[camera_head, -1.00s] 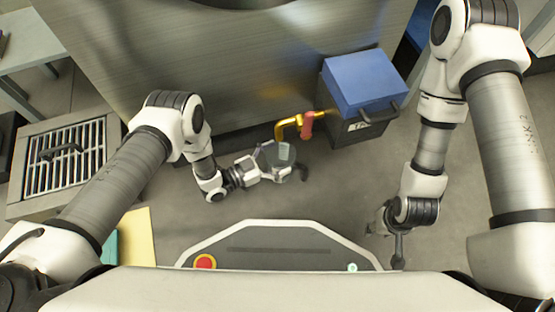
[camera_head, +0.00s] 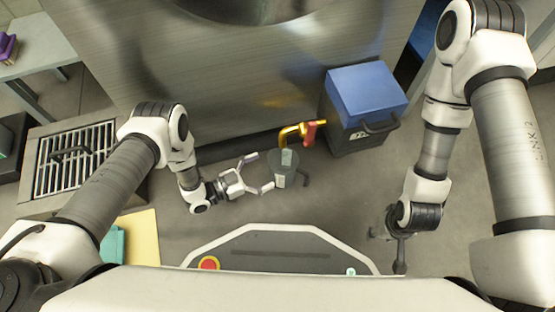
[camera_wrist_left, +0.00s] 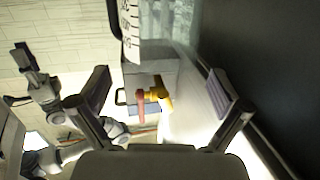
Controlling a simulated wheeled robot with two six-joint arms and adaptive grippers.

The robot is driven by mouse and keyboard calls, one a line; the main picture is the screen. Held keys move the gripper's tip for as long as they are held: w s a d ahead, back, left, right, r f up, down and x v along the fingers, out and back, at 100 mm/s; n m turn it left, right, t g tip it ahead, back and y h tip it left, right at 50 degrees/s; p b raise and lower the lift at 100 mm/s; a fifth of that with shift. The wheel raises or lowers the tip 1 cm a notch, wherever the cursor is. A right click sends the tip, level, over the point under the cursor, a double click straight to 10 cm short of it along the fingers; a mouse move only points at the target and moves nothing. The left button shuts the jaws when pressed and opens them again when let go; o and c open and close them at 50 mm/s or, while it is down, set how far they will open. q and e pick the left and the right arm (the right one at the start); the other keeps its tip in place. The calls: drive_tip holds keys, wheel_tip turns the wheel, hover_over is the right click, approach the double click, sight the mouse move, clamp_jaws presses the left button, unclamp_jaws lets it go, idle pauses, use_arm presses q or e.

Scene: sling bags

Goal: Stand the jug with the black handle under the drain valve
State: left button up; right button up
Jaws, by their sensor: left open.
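The clear jug (camera_head: 285,161) with the black handle stands on the floor in the head view, its handle toward the lower right. The yellow drain valve (camera_head: 290,133) with a red lever is just above it in the picture, its spout end close to the jug's upper edge. Exact alignment is hard to tell. My left gripper (camera_head: 260,172) is open and empty, just left of the jug. In the left wrist view, the valve (camera_wrist_left: 160,98) shows between the open fingers, and the jug's marked scale (camera_wrist_left: 131,32) is at the top. My right gripper (camera_head: 388,248) hangs at the right, its fingers unclear.
A large metal tank (camera_head: 220,75) fills the back. A dark bin with a blue top (camera_head: 366,94) stands right of the valve. A floor grate (camera_head: 75,160) lies at left, with a yellow sheet (camera_head: 138,238) near my base. Floor between jug and right arm is clear.

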use_arm(q)
drive_tip(key=p+v, duration=0.1)
drive_tip(key=v, duration=0.5)
use_arm(e)
wheel_tip(320, 180, up, 2)
drive_tip(key=shift+s+r, duration=0.1)
